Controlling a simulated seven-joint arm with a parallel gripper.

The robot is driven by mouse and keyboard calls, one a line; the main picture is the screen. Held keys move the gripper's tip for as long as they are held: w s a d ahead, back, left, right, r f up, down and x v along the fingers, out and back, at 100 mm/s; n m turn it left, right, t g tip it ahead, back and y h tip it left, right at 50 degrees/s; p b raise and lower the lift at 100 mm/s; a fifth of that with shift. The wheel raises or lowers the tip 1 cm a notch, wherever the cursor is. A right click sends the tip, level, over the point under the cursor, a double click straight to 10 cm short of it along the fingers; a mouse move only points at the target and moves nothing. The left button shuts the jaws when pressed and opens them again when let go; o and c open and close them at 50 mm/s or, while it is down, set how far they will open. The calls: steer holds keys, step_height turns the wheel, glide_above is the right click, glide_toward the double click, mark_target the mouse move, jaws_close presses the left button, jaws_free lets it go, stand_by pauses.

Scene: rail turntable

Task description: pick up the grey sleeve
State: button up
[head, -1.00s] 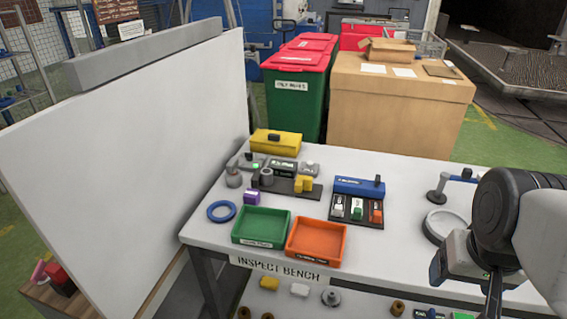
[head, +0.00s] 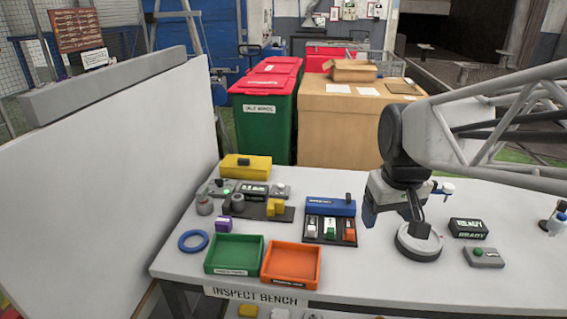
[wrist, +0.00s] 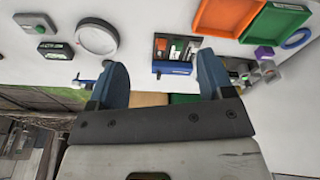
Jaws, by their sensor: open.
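A small grey cylinder (head: 237,203) with a dark opening, likely the grey sleeve, stands on a dark plate (head: 277,215) at the back left of the bench. Another small grey rounded piece (head: 204,205) stands left of it; I cannot be sure which is the sleeve. Small grey pieces also show at the right of the wrist view (wrist: 268,70). My gripper (head: 393,214) is over the right part of the bench, well right of both pieces. In the wrist view its blue fingers (wrist: 162,78) are wide apart with nothing between them.
A round grey dish (head: 418,246) lies below my gripper. A blue-backed slotted holder (head: 330,207), green tray (head: 234,253), orange tray (head: 291,264), blue ring (head: 193,241), purple block (head: 223,225) and yellow box (head: 246,167) occupy the left. A white board (head: 110,180) stands at the left edge.

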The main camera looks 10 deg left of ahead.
steer(key=w+a+n, duration=0.3)
steer(key=w+a, duration=0.6)
steer(key=w, duration=0.3)
steer(key=n+g, duration=0.2)
steer(key=n, duration=0.6)
glide_toward(238, 197)
steer(key=shift+d+f, duration=0.2)
steer(key=shift+w+a+f, duration=0.1)
steer(key=shift+a+f, duration=0.2)
steer(key=shift+a, duration=0.2)
steer(key=shift+f, duration=1.3)
steer(key=shift+d, duration=0.1)
steer(key=shift+d+f, duration=0.1)
steer(key=shift+f, duration=2.5)
